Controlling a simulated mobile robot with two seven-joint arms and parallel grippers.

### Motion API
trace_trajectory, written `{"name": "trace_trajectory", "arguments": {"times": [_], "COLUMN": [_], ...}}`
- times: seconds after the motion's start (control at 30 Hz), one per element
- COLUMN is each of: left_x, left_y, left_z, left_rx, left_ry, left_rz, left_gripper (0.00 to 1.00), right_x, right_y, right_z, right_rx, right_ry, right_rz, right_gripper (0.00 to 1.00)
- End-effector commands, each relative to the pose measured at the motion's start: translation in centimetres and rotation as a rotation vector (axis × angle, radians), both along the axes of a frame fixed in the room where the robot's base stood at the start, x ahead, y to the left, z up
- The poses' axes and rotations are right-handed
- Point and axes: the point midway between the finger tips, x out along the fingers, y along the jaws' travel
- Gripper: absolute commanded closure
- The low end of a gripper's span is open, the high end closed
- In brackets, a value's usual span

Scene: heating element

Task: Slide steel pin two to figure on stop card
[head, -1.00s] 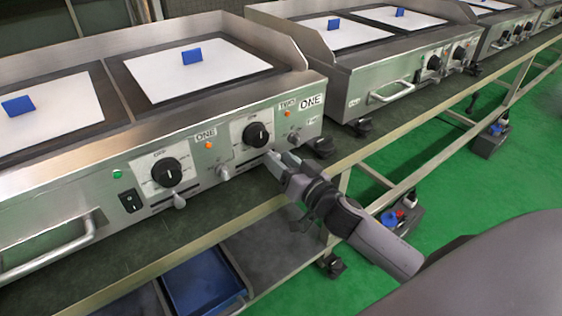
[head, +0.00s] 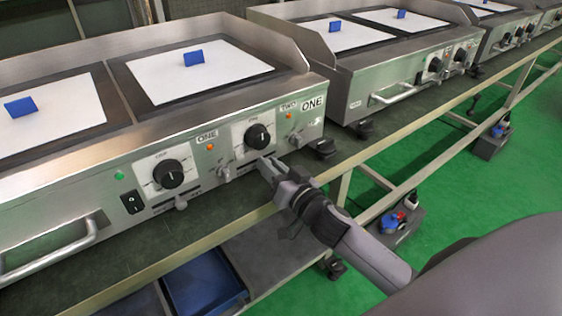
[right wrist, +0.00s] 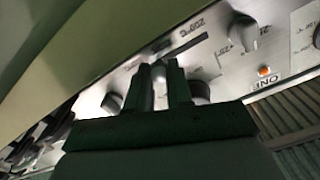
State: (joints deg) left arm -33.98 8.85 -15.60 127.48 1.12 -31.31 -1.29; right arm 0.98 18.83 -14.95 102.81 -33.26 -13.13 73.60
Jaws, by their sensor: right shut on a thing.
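The nearest griddle (head: 88,172), labelled ONE, has a black knob (head: 257,136) under the label TWO. My right gripper (head: 264,166) is below that knob at the front panel. In the right wrist view its two fingers are shut on a small steel pin (right wrist: 158,72). The slot (right wrist: 185,48) shows beside the pin, with a printed figure that looks like 200°C, upside down. Most of the card's other figures are hidden or too small to read. The other steel pin (head: 180,203) sits under the left knob (head: 168,174). My left gripper is not in view.
A steel toggle (head: 224,172) stands left of the gripper and another (head: 297,140) right of it, both close. A bar handle (head: 50,245) sticks out at lower left. The bench's front edge (head: 215,225) runs below the gripper. A second griddle (head: 375,75) stands behind right.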

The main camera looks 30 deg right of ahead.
Motion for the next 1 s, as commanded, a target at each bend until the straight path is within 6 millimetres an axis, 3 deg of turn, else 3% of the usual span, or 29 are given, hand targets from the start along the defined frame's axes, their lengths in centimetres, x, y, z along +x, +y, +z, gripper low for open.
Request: {"name": "trace_trajectory", "arguments": {"times": [0.1, 0.3, 0.73, 0.77, 0.83, 1.0], "left_x": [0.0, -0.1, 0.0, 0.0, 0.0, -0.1], "left_y": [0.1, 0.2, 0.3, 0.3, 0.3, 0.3], "left_z": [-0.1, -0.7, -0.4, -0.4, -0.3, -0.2], "left_rx": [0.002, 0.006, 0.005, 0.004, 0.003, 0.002], "left_ry": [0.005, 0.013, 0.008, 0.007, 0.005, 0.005], "left_rz": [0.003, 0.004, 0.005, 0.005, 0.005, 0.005], "left_gripper": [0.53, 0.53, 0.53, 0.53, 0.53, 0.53], "right_x": [-0.4, -0.7, -0.9, -0.9, -0.9, -0.8], "right_y": [2.3, 4.8, 5.7, 5.7, 5.7, 5.6], "right_z": [-0.1, -0.2, -0.2, -0.2, -0.2, 0.0], "right_rx": [0.009, 0.005, 0.001, 0.001, 0.002, 0.002], "right_ry": [0.004, 0.005, 0.005, 0.005, 0.004, 0.002], "right_rz": [0.001, 0.001, 0.005, 0.006, 0.006, 0.004], "right_gripper": [1.00, 1.00, 1.00, 0.76, 0.53, 0.53]}}
